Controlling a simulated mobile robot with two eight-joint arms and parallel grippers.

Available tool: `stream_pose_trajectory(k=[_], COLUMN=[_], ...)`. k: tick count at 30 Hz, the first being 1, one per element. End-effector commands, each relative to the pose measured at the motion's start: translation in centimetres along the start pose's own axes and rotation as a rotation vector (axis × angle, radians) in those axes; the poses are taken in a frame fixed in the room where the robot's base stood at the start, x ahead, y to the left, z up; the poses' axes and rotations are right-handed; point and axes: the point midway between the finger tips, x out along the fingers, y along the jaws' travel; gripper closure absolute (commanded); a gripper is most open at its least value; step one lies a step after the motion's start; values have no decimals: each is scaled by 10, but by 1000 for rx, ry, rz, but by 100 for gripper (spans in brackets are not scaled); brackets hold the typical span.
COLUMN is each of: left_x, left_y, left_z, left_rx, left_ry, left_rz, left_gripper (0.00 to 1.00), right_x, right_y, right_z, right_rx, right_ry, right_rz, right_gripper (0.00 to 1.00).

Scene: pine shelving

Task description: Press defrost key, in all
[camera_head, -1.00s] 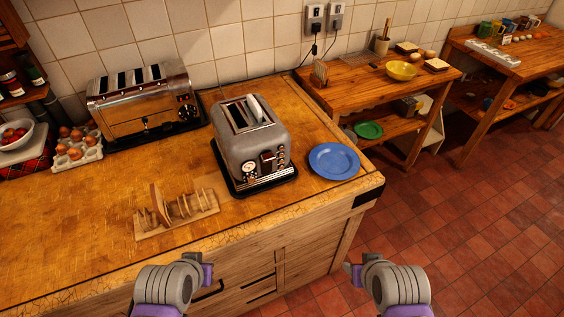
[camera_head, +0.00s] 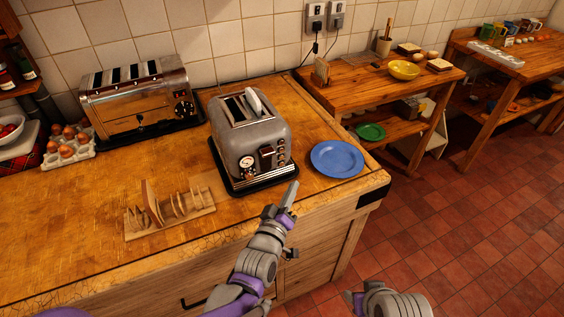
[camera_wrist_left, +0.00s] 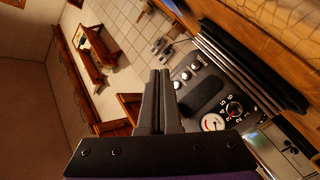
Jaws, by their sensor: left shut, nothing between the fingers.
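The grey toaster (camera_head: 250,135) stands on the counter with a pale slice showing in its top slot. Its front has a dial, a dark lever (camera_head: 266,155) and a column of small round keys (camera_head: 281,161). In the left wrist view the keys (camera_wrist_left: 186,75) sit beside the black lever (camera_wrist_left: 203,97), the dial (camera_wrist_left: 235,108) and a white-faced gauge (camera_wrist_left: 213,122). Labels are too small to read. My left gripper (camera_head: 291,192) is shut and empty, in front of and below the toaster's key side; its fingers (camera_wrist_left: 158,85) look apart from the keys. My right arm shows at bottom right; its fingers are unclear.
A blue plate (camera_head: 336,159) lies right of the toaster near the counter corner. A toast rack (camera_head: 170,213) stands front left. A chrome toaster (camera_head: 140,100) and eggs (camera_head: 68,146) are behind left. Open floor lies to the right.

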Motion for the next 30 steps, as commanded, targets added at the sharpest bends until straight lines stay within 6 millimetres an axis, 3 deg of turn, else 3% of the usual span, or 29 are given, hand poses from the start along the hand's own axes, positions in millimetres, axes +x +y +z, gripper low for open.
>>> stream_pose_trajectory(k=[5,17,23,30], left_x=[7,8,14,36], left_y=[9,12,8,-8], left_z=[13,13,8,-9], left_rx=[-68,-80,-78,-76], left_ry=[52,64,66,67], left_rz=[72,86,86,84], left_gripper=[100,100,100,100], right_x=[5,5,2,-4], right_y=[0,0,0,0], right_z=[4,4,2,-4], right_rx=[0,0,0,0], right_ry=[-3,-3,-1,3], right_rz=[0,0,0,0], right_gripper=[49,49,49,49])
